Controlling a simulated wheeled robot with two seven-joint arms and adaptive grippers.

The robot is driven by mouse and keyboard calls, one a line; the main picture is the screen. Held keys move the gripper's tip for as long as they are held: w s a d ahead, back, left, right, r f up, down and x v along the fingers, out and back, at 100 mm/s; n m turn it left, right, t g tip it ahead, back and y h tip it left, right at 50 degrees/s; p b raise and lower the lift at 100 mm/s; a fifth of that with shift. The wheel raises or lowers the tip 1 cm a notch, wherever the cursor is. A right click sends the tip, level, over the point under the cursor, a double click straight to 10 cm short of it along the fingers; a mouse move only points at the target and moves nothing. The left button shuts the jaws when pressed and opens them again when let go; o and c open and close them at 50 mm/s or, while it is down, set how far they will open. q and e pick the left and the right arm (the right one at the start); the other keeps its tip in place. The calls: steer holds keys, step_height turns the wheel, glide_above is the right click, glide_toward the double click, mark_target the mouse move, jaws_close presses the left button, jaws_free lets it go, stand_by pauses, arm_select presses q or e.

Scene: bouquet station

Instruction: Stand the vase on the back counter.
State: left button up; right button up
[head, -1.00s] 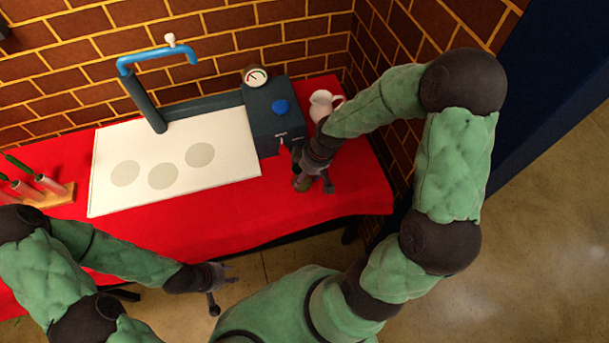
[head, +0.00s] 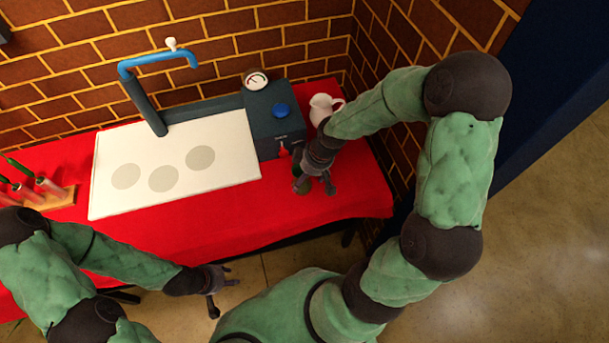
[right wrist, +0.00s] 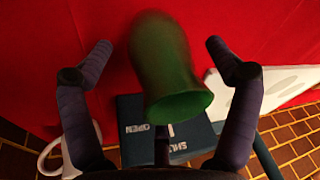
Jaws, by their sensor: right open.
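The green vase (right wrist: 165,60) shows in the right wrist view, between the two fingers of my right gripper (right wrist: 160,60). Its mouth faces the camera, and there are visible gaps between it and the fingers. In the head view my right gripper (head: 315,186) is over the right part of the red-covered counter (head: 235,212), and the vase is mostly hidden beneath it. My right gripper is open. My left gripper (head: 222,290) is open and empty in front of the counter, over the floor.
A dark box (head: 273,122) with a gauge and blue button stands beside a white board (head: 215,130) marked with grey circles. A blue tap (head: 158,60) rises behind the board. A white pitcher (head: 322,108) stands right of the box. A tube rack (head: 45,196) is at left.

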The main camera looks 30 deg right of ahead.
steer(key=p+v, duration=0.3)
steer(key=v, duration=0.8)
steer(key=shift+p, duration=0.35)
